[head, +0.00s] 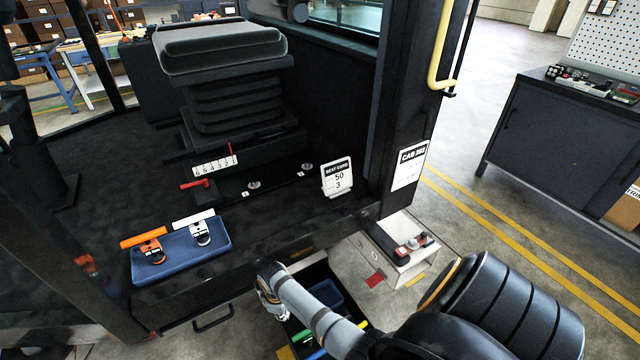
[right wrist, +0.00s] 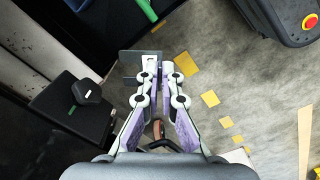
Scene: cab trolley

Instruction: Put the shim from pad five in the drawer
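My right gripper (head: 268,290) is low in the head view, over the dark open compartment below the cab edge, and mostly hidden by its own wrist. In the right wrist view its fingers (right wrist: 160,65) are close together with a narrow gap. A thin dark-grey plate (right wrist: 130,65) shows at the fingertips, mostly left of them. It could be the shim, but I cannot tell whether it is gripped or lies beyond. The drawer and pad five cannot be identified surely; a strip numbered 1 to 6 (head: 215,166) is on the seat base. My left gripper is not in view.
A blue tray (head: 215,262) with an orange-handled and a white-handled tool lies on the cab floor. A card (head: 337,178) reads 50 and 3. A pale box (head: 385,265) stands right of my wrist. A dark cabinet (head: 550,140) is far right; floor between is clear.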

